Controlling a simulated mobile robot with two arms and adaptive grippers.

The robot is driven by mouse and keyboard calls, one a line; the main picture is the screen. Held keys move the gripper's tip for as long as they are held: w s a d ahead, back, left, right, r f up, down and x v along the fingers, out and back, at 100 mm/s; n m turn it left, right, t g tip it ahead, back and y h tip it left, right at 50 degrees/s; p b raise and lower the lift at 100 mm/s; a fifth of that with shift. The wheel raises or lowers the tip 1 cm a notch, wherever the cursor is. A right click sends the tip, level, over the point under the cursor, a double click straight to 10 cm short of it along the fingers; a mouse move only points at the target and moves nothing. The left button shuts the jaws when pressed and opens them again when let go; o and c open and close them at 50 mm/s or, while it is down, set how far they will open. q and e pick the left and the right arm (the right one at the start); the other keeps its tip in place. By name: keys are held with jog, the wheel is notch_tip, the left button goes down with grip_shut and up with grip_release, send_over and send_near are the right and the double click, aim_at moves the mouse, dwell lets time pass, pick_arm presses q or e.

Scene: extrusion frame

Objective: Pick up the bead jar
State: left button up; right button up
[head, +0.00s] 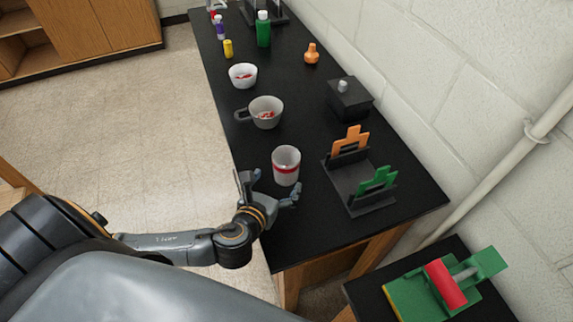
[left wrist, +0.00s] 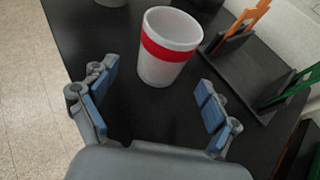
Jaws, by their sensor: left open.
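The bead jar appears to be the white, open-topped jar with a red band (head: 286,165). It stands upright on the black table top near its front end. In the left wrist view the jar (left wrist: 167,60) is just beyond my fingertips, centred between them. My left gripper (head: 275,186) is open and empty, low over the table on the near side of the jar. Its blue-padded fingers (left wrist: 157,82) are spread wider than the jar in the left wrist view. I cannot tell whether a finger touches it. My right gripper is not in view.
A black rack (head: 357,191) with orange and green pieces stands close right of the jar. Behind are a grey mug (head: 265,112), a white bowl (head: 243,75), a black lidded box (head: 349,100) and several bottles. The wall runs along the right; the table's left edge is close.

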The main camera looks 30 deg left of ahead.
aim_at(281, 176)
pick_arm(q)
jog(key=p+x, duration=0.1)
jog(key=x, duration=0.2)
jog(key=shift+w+r, duration=0.1)
jog(key=shift+w, duration=0.1)
jog(key=x, duration=0.3)
jog(key=shift+w, duration=0.15)
jog(key=shift+w+f, duration=0.15)
jog(key=shift+f, duration=0.1)
jog(key=c, duration=1.2)
jog(key=shift+c, duration=0.3)
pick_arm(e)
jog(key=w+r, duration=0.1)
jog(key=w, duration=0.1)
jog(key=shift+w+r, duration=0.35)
pick_arm(q)
jog(key=shift+r, duration=0.1)
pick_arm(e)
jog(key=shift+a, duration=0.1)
